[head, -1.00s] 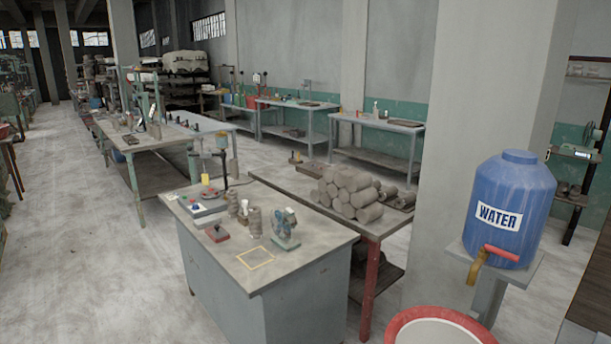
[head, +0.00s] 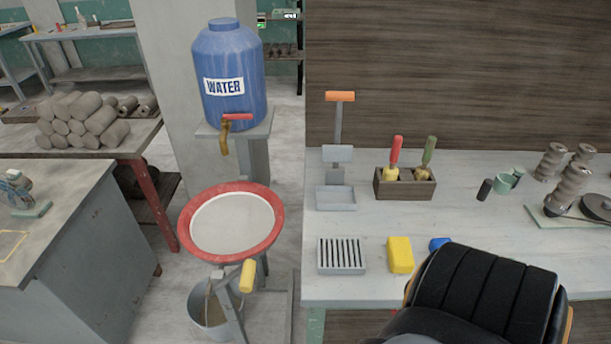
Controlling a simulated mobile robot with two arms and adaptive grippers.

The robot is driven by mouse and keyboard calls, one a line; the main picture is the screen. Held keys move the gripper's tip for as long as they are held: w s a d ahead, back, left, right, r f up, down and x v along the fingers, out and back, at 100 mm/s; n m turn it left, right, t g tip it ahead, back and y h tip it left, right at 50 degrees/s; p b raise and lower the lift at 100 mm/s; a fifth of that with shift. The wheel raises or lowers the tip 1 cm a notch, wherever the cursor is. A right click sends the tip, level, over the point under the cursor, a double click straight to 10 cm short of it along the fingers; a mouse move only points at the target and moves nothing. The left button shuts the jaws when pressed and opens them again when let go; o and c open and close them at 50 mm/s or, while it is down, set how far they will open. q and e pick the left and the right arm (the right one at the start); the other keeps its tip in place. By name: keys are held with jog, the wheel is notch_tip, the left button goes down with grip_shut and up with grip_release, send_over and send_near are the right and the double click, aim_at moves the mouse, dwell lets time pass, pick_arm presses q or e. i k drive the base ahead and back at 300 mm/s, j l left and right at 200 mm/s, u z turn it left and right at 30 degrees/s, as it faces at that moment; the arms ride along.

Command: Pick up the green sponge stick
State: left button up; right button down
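The green sponge stick (head: 427,155) stands nearly upright, leaning slightly, in the right part of a small dark wooden box (head: 406,189) on the pale workbench. Its green handle points up and its yellowish sponge end is partly hidden by the box. A red-handled stick (head: 395,151) of the same kind stands in the box's left part. Neither of my grippers shows. A black padded part of my own body covers the lower right of the view and hides the bench's front there.
On the workbench (head: 465,226) are a slotted grey tray (head: 341,255), a yellow block (head: 399,254), a partly hidden blue item (head: 438,243), a grey stand with orange top (head: 339,98) and twisted clay pieces (head: 566,171). A red-rimmed basin (head: 270,240) stands to the left.

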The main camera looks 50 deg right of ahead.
aim_at(422, 173)
jog(key=z, duration=2.35)
